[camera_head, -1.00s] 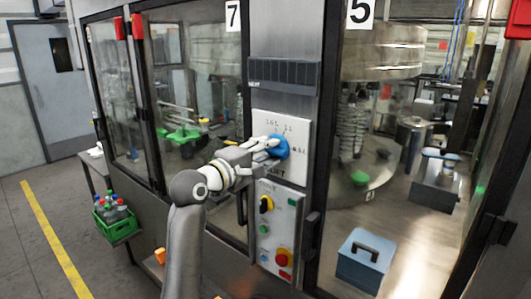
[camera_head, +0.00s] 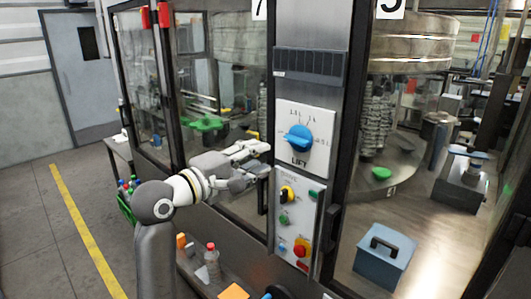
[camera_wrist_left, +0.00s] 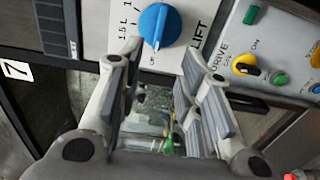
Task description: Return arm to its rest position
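My left gripper (camera_head: 258,164) is to the left of the blue LIFT knob (camera_head: 299,138) in the head view, apart from it. The knob sits on a white panel (camera_head: 318,165) with bottle-size marks. In the left wrist view the left gripper (camera_wrist_left: 158,75) has its fingers spread wide with nothing between them. The blue knob (camera_wrist_left: 155,24) shows beyond the fingertips, its pointer toward the lower edge of that picture. My right gripper is not in view.
Below the knob is a panel with a yellow-black switch (camera_head: 287,194) and a red button (camera_head: 301,247). Glass machine doors stand on both sides. A blue box (camera_head: 384,258) is at the right. A bottle (camera_head: 212,260) and orange items are on a low shelf.

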